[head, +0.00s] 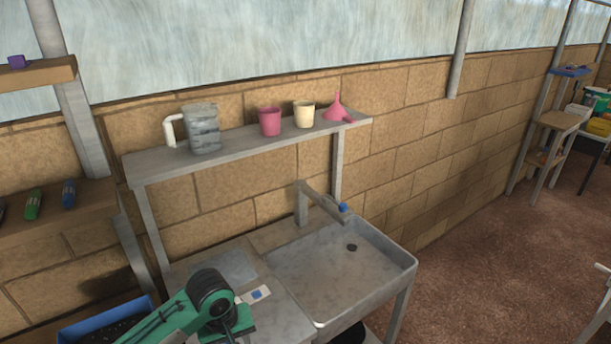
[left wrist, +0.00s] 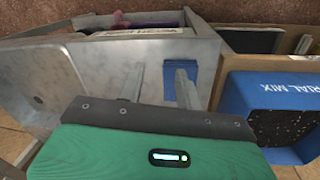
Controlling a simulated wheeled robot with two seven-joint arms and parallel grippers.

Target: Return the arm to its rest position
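My left arm (head: 185,317), green with a dark joint, comes in at the bottom left of the head view, beside the counter. Its fingertips cannot be made out there. In the left wrist view my left gripper (left wrist: 159,82) shows two grey fingers standing well apart, with nothing visible held between them. A small blue patch (left wrist: 180,94) lies behind the right finger on the grey surface. The green wrist housing (left wrist: 160,150) with its lit indicator fills the bottom of that view. My right gripper is not in view.
A grey sink (head: 340,270) with a tap adjoins the counter. A shelf (head: 250,145) above holds a grey jug, two cups and a pink funnel. A blue tray of dark material (head: 75,331) is at the lower left; a lettered blue tray (left wrist: 243,100) shows in the wrist view.

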